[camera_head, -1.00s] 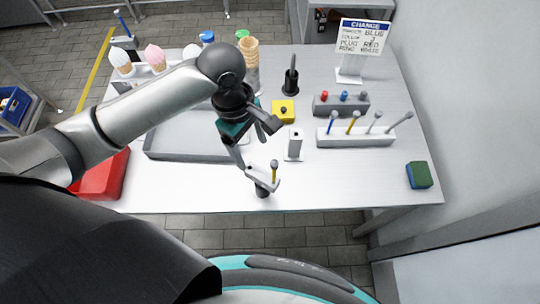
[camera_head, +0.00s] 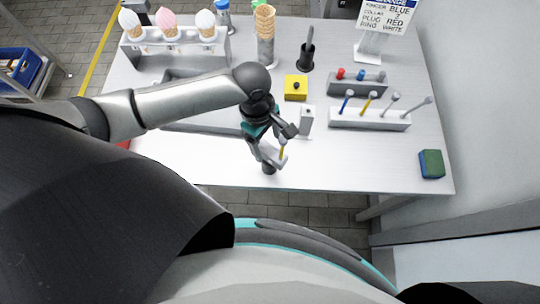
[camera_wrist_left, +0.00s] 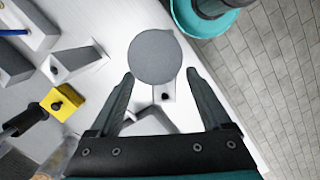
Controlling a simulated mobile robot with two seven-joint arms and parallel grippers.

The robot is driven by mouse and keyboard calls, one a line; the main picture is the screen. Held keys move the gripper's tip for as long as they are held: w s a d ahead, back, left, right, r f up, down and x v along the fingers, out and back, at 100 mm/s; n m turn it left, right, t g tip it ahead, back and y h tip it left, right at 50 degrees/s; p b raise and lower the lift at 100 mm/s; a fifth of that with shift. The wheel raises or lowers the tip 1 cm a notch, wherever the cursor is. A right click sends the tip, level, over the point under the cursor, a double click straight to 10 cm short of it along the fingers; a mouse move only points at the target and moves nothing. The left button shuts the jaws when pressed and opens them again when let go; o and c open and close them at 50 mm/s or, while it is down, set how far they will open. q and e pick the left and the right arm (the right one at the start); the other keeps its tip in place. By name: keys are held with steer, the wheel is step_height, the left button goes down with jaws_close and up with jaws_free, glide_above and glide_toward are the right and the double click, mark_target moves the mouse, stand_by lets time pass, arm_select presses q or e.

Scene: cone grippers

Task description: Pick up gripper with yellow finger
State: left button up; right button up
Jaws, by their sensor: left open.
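In the left wrist view my left gripper (camera_wrist_left: 160,78) is open, one finger on each side of a grey disc (camera_wrist_left: 154,56) and a small pale block (camera_wrist_left: 165,92). No yellow finger shows there, and I cannot tell whether my fingers touch anything. My right gripper is not in view.
A white stand (camera_head: 306,121) is close right of my left gripper. A yellow block (camera_head: 296,88), a tool rack (camera_head: 370,119) and a blue-green sponge (camera_head: 431,164) lie farther off. A cone holder (camera_head: 175,48) is at back left.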

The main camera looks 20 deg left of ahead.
mark_target(267, 149)
arm_select(q)
steer(key=f, duration=0.3)
steer(key=shift+s+d+f, duration=0.2)
steer(key=shift+s+f, duration=0.05)
steer(key=shift+f, duration=0.1)
jaws_close()
stand_by(0.4)
